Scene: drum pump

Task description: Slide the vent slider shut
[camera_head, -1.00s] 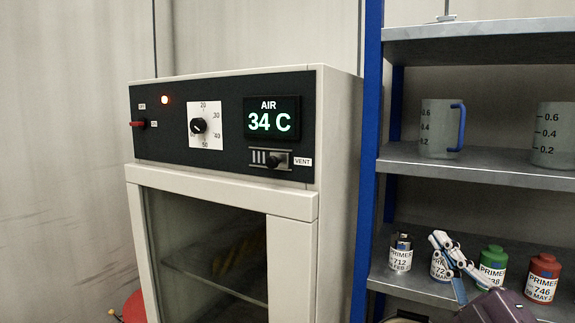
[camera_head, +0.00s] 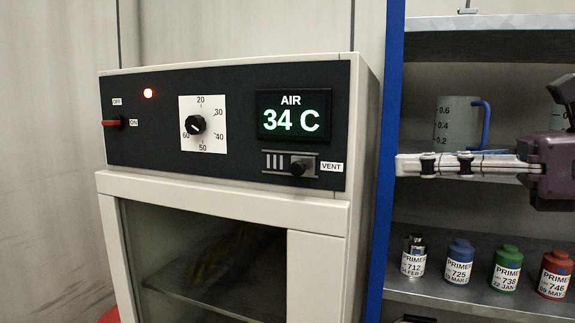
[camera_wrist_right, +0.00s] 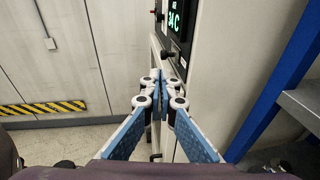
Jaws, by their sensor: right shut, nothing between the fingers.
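The vent slider (camera_head: 290,164) is a small slotted plate with a dark round knob (camera_head: 297,169) on the oven's dark control panel, under the green "34 C" display. The knob sits right of the middle of the plate, and several light slots show to its left. A "VENT" label (camera_head: 331,168) is at its right. My right gripper (camera_head: 402,165) is shut and empty, pointing left at about the knob's height, to the right of the oven. In the right wrist view its fingers (camera_wrist_right: 160,77) meet, with the panel's edge beyond. My left gripper is not in view.
The oven (camera_head: 320,215) stands against a pale wall. A blue shelf post (camera_head: 388,110) is just right of it, behind my right gripper. The shelves (camera_head: 480,42) hold measuring jugs (camera_head: 455,118) and several primer cans (camera_head: 459,265).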

